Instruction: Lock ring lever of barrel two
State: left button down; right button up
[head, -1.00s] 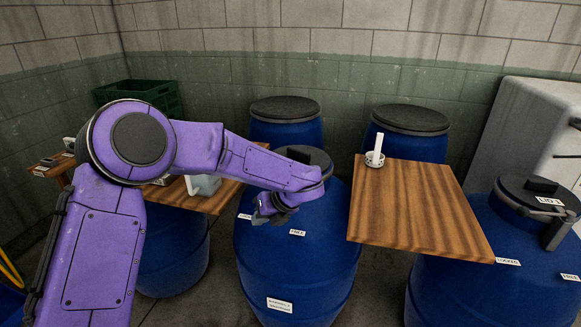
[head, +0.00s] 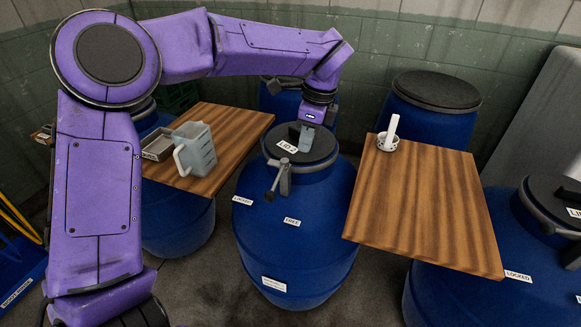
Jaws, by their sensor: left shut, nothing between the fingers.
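The blue barrel two (head: 300,255) stands in the middle, with a black lid (head: 325,150) marked "LID 2". Its grey ring lever (head: 283,178) sticks out at the front left of the lid, its dark end over the barrel's shoulder. The lever's end lies between the "LOCKED" label (head: 242,201) on the left and the "FREE" label (head: 292,222) on the right. My left gripper (head: 306,142) is shut and empty, pointing down over the lid, behind and apart from the lever. Whether its tips touch the lid I cannot tell. My right gripper is not in view.
A wooden board (head: 425,205) on the right holds a small cup (head: 388,142) with a white stick. A left board (head: 235,125) carries a grey jug (head: 196,150) and a box (head: 158,145). Another lidded barrel (head: 535,265) stands at right; more barrels stand behind.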

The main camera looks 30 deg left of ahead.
pick_arm(q)
jog(key=s+a+f+p, duration=0.2)
jog(key=a+f+p, duration=0.2)
jog(key=f, duration=0.7)
jog(key=shift+a+f, duration=0.3)
jog(key=shift+a, duration=0.25)
jog(key=shift+s, duration=0.1)
jog(key=shift+s+a+m, duration=0.1)
jog(key=shift+a+m, duration=0.1)
jog(key=shift+m, duration=0.2)
